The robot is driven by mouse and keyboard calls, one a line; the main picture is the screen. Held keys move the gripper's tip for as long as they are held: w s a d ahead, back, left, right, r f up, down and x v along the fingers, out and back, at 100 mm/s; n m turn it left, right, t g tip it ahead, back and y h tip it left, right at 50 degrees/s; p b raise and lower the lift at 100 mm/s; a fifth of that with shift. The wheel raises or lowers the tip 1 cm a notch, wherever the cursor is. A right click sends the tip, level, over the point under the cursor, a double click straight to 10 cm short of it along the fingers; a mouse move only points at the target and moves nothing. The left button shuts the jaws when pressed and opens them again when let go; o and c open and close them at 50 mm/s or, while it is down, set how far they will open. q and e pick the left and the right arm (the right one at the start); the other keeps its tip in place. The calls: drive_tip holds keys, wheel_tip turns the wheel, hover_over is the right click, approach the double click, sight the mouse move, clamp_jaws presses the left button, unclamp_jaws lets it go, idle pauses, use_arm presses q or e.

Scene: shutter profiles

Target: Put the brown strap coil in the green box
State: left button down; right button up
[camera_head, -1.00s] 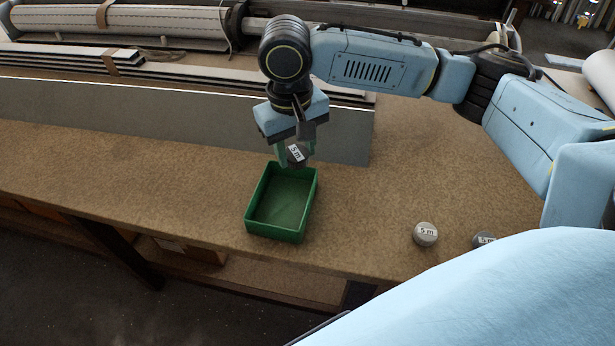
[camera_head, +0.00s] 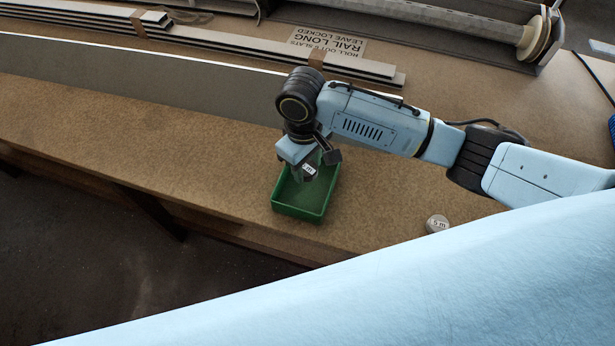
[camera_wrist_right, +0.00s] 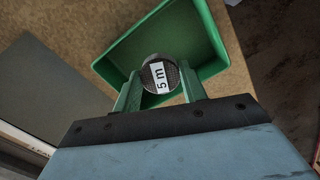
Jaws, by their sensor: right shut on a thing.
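The green box (camera_head: 297,213) stands open on the brown bench, and its inside shows in the right wrist view (camera_wrist_right: 205,35). My right gripper (camera_head: 309,170) is shut on a dark round strap coil (camera_wrist_right: 158,78) with a white "5 m" label. The coil's brown tint is hard to judge in this light. In the head view the gripper and coil are over the box's back part. In the wrist view the coil overlaps the box's near wall; its exact height above the rim cannot be told. My left gripper is not in view.
A grey coil (camera_head: 437,223) labelled "5 m" sits on the bench right of the box, partly beside my blue arm. Long slats (camera_head: 210,45) and a grey panel (camera_head: 130,78) lie behind. Bare bench lies left of the box.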

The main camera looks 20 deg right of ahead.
sight(307, 186)
wheel_tip(307, 186, down, 2)
drive_tip(key=shift+f, duration=0.1)
wheel_tip(307, 186, down, 4)
drive_tip(key=shift+r, duration=0.15)
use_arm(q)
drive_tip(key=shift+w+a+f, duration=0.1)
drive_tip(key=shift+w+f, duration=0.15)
use_arm(e)
drive_tip(key=o, duration=1.1)
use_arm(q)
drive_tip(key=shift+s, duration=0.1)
use_arm(e)
drive_tip(key=r, duration=1.2)
drive_tip(key=shift+w+a, duration=0.15)
drive_tip(key=shift+w, duration=0.2)
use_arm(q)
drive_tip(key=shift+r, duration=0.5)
